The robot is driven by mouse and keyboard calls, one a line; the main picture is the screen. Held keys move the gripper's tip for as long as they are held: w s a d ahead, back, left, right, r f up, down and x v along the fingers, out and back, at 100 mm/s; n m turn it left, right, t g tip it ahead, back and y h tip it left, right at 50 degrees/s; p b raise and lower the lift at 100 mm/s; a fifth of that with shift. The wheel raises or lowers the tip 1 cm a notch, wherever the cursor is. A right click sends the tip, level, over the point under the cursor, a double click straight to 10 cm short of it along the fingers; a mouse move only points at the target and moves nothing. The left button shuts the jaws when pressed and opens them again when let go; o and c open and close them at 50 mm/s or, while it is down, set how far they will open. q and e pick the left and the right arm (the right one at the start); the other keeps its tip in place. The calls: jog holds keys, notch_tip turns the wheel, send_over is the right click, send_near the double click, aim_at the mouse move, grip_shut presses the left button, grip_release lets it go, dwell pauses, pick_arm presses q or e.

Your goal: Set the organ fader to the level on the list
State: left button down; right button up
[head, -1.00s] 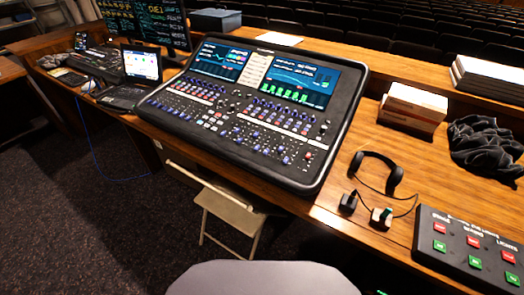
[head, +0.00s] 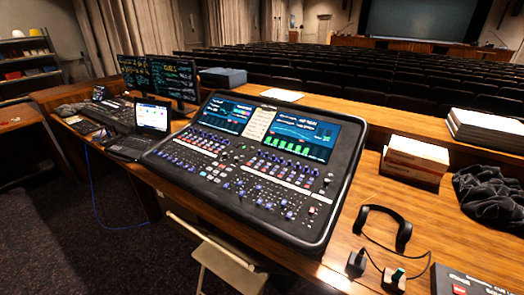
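The mixing desk (head: 250,175) is a large dark console on the wooden counter. It has two blue screens along its top and rows of faders and knobs below. The faders are too small here to tell which one is the organ fader or how it is set. A pale label strip (head: 259,124) stands between the two screens; its writing is not readable. Two dark monitors with coloured text (head: 170,80) stand behind at the left; I cannot tell if either is the list. Neither of my grippers is in view.
A laptop (head: 150,118) stands left of the desk. Headphones (head: 385,225), small adapters (head: 356,263), a button box (head: 465,284), stacked boxes (head: 415,158) and a dark cloth (head: 492,192) lie to the right. A folding chair (head: 225,265) stands in front, below the counter. Rows of seats lie beyond.

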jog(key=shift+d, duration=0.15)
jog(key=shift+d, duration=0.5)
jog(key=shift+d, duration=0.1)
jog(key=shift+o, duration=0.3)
